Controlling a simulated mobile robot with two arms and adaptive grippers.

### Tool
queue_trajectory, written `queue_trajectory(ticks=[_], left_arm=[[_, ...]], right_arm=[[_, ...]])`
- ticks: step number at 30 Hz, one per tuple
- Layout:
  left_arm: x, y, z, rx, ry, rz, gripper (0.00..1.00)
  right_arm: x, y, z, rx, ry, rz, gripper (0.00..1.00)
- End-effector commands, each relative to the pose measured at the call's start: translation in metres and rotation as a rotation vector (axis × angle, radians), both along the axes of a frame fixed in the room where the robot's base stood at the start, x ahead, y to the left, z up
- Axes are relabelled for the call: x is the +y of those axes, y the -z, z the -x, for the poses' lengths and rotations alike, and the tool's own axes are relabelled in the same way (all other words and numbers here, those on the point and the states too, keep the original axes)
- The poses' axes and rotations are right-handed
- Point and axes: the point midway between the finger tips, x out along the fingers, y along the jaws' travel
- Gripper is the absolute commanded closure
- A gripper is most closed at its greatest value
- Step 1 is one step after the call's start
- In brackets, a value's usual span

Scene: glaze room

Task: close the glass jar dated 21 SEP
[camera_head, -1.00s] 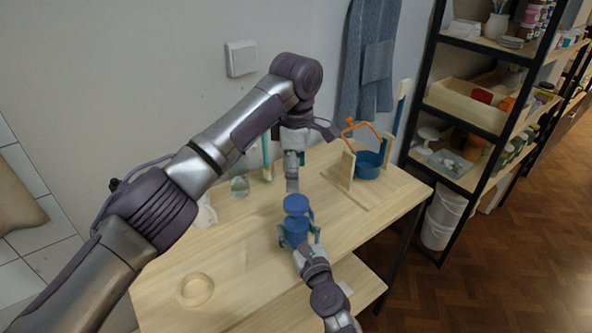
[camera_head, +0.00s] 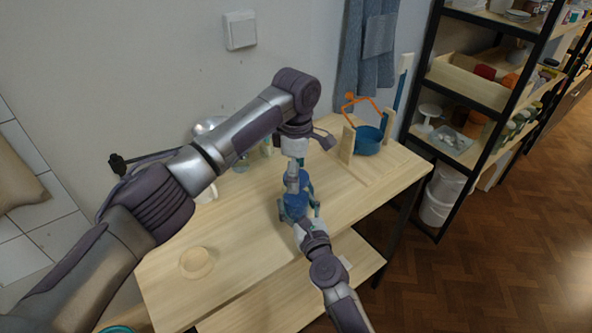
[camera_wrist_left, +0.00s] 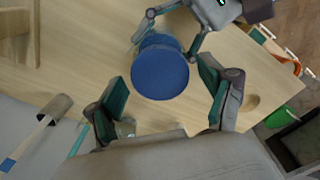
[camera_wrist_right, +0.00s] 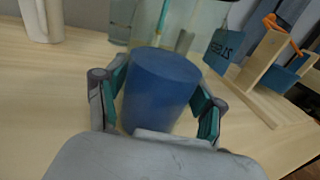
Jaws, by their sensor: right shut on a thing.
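A blue round piece (camera_head: 304,182), with a wide flat disc end and a second blue part below it, is over the table. I cannot tell for sure whether it is the lid. My right gripper (camera_head: 299,213) is shut on its lower part; the right wrist view shows the blue piece (camera_wrist_right: 160,88) between the fingers. My left gripper (camera_head: 292,190) points down close to its upper end. In the left wrist view its fingers are apart, with the blue disc (camera_wrist_left: 160,74) between them. A teal tag (camera_wrist_right: 223,48) reading 21 SEP shows beside a clear glass jar (camera_wrist_right: 190,22) behind the piece.
The glass on the table (camera_head: 243,164) is partly hidden by my left arm. A wooden stand (camera_head: 348,146) with a blue bowl (camera_head: 368,141) is at the back right. A shallow wooden dish (camera_head: 197,263) sits front left. The tabletop between is mostly clear.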

Motion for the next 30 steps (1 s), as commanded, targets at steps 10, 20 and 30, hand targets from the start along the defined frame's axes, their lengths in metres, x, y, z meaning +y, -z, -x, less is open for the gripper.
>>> queue_trajectory(ticks=[10, 20, 30], left_arm=[[0.0001, -0.0005, -0.0001, 0.000, 0.000, 0.000, 0.79], [-0.0002, 0.0000, 0.0003, 0.001, 0.309, 0.001, 0.82], [0.0000, 0.0004, 0.0002, 0.001, 1.094, 0.001, 0.82]], right_arm=[[-0.0003, -0.0006, -0.0003, -0.001, 0.001, 0.001, 1.00], [-0.0003, -0.0006, -0.0003, -0.001, 0.001, 0.000, 1.00], [-0.0004, -0.0006, -0.0004, -0.001, 0.001, 0.000, 1.00]])
